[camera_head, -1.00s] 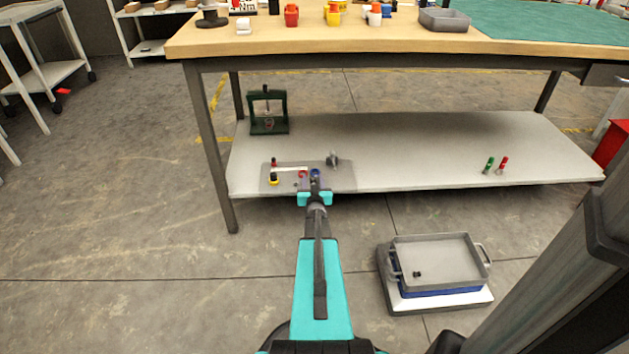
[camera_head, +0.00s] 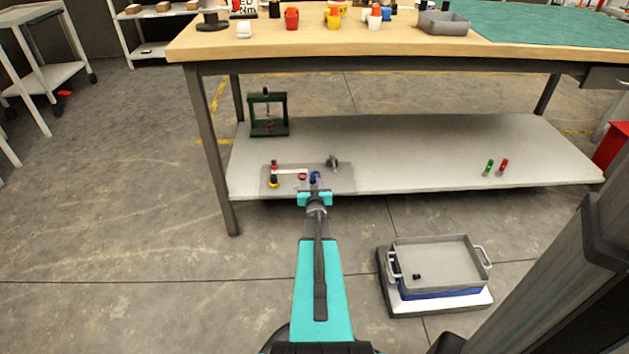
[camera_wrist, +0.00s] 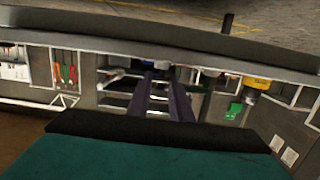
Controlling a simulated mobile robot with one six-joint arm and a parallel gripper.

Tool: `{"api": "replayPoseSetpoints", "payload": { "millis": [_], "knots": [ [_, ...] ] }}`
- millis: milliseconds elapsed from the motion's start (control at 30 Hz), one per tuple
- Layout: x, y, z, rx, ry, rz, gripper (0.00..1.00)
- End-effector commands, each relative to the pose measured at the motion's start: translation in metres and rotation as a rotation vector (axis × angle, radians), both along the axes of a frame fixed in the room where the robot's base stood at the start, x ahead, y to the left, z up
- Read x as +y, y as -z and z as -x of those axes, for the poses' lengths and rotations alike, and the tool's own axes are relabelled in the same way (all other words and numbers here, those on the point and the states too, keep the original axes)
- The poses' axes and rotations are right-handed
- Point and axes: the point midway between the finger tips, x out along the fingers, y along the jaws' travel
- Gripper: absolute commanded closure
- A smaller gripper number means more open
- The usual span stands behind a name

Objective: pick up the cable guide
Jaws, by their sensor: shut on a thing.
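A small blue piece (camera_head: 315,176), which I take to be the cable guide, shows at the tip of my gripper (camera_head: 314,184) over the front of the lower shelf. My gripper is shut on it. Its outline is small and partly hidden by the fingers, so I cannot tell whether it touches the surface below. In the wrist view my gripper's two dark fingers (camera_wrist: 166,99) point away from the teal housing, with a bit of blue (camera_wrist: 158,61) near their far ends.
A grey mat or tray (camera_head: 344,183) on the lower shelf (camera_head: 420,150) holds small red, yellow and grey items beside my gripper. A dark green frame (camera_head: 268,113) stands behind. Green and red pieces (camera_head: 496,167) stand right. A grey handled tray (camera_head: 450,262) is low on the right.

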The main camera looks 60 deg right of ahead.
Motion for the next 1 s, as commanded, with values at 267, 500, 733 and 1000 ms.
{"api": "replayPoseSetpoints", "payload": {
  "millis": [267, 500, 733, 1000],
  "knots": [
    [0.013, -0.028, 0.006, 0.000, 0.000, -0.001, 1.00],
    [0.048, -0.032, 0.020, -0.001, 0.001, -0.002, 1.00],
    [0.083, -0.035, 0.034, 0.000, 0.001, -0.002, 1.00],
    [0.121, -0.039, 0.048, -0.001, 0.002, -0.002, 1.00]
  ]
}}
